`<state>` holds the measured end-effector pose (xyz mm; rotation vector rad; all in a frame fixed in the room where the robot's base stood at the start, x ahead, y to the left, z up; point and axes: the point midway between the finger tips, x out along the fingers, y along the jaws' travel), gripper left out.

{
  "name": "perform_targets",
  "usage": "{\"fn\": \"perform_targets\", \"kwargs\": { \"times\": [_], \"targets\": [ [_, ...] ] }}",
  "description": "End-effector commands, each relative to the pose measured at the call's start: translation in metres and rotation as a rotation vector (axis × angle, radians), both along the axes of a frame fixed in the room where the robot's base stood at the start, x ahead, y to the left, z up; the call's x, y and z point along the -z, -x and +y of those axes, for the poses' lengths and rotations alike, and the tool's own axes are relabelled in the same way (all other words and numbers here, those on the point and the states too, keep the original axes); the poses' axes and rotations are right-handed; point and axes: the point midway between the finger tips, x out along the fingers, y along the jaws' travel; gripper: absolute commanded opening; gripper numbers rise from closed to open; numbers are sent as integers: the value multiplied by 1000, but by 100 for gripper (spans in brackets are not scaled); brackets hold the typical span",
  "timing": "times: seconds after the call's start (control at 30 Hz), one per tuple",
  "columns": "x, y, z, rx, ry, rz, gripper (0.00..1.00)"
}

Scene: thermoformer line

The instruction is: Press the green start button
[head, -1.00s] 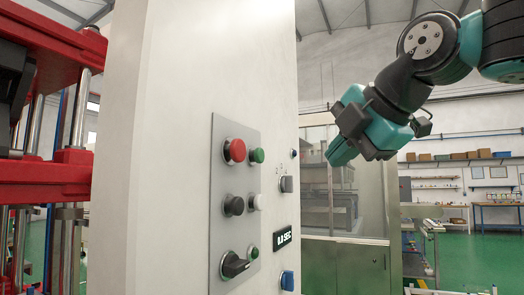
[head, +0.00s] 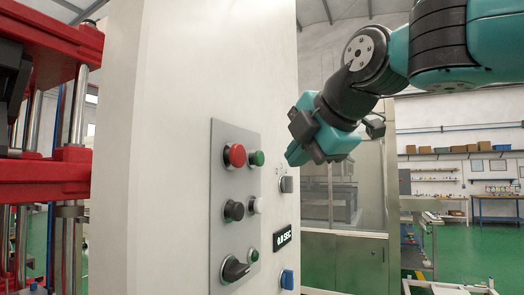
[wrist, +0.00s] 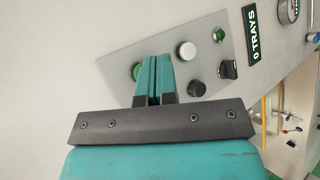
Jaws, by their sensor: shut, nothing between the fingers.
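The control panel (head: 216,262) is a grey plate on a white cabinet. A green button (head: 256,158) sits at its upper right, beside a red mushroom button (head: 235,155). A smaller green button (head: 253,254) sits low, beside a black selector. I cannot read which green one is start. My gripper (head: 291,156) is shut and empty, right of the upper green button and apparently clear of the panel. In the wrist view, turned sideways, the fingers (wrist: 154,60) cover part of the panel.
A black button (head: 234,210) and a white one (head: 257,205) are in the middle row. Red machinery (head: 45,178) stands at far left.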

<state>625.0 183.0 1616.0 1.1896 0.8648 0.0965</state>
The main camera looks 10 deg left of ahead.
Motion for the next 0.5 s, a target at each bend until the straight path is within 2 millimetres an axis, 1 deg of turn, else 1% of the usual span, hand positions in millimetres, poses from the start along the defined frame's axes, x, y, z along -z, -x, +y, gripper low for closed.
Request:
{"fn": "perform_targets", "kwargs": {
  "times": [0.03, 0.2, 0.5],
  "targets": [
    [-2, -2, 6, -2, 1, 1, 0],
    [-1, -7, 18, -1, 2, 1, 0],
    [0, -8, 22, 1, 0, 0, 0]
  ]
}}
